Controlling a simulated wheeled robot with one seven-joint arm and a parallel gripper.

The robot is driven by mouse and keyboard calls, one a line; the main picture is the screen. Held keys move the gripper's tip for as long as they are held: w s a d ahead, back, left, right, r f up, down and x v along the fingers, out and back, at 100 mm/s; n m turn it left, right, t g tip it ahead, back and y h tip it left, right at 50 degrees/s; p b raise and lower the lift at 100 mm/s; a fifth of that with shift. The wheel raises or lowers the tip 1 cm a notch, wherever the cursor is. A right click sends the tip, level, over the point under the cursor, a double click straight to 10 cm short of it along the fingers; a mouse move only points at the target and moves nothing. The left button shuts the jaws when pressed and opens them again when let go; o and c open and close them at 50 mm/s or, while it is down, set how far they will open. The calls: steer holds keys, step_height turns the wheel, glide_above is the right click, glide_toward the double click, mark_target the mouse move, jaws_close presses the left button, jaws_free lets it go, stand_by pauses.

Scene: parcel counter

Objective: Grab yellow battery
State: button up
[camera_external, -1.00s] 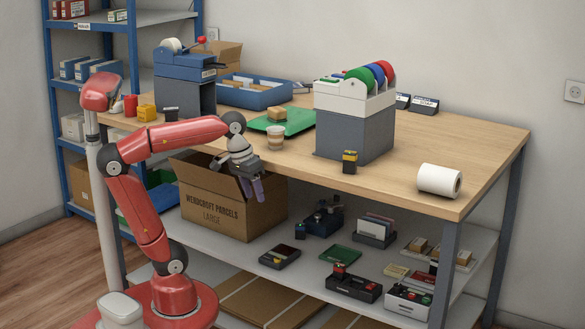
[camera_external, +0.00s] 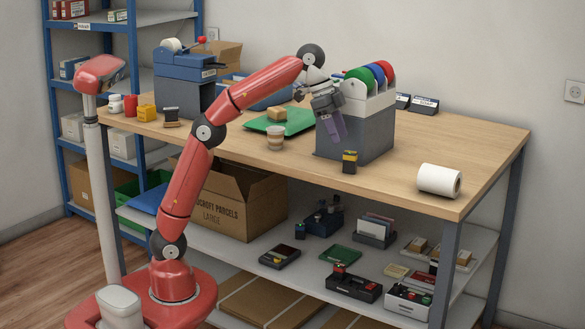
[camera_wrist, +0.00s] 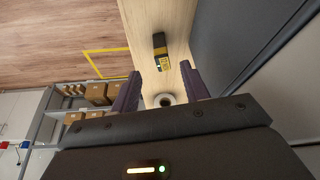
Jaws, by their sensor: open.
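The yellow battery (camera_external: 349,162) is a small upright block, black with yellow near its top. It stands on the table near the front edge, just in front of the grey block. In the wrist view the battery (camera_wrist: 160,46) lies beyond the fingertips, roughly in line with the gap between them. My gripper (camera_external: 335,138) is above and a little left of the battery, in front of the grey block, pointing down. Its two purple fingers (camera_wrist: 158,78) are apart with nothing between them touching either one.
The grey block with coloured discs (camera_external: 355,130) stands close behind my gripper. A paper cup (camera_external: 275,138) and green tray (camera_external: 285,122) are to the left, and a white roll (camera_external: 439,180) to the right. Bare tabletop lies between battery and roll.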

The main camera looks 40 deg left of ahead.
mark_target(347, 152)
steer(key=b+x, duration=0.2)
steer(key=x, duration=0.5)
steer(key=shift+w+d+f, duration=0.15)
steer(key=shift+d+f, duration=0.1)
steer(key=shift+c, duration=0.3)
steer(key=shift+r, duration=0.1)
jaws_close()
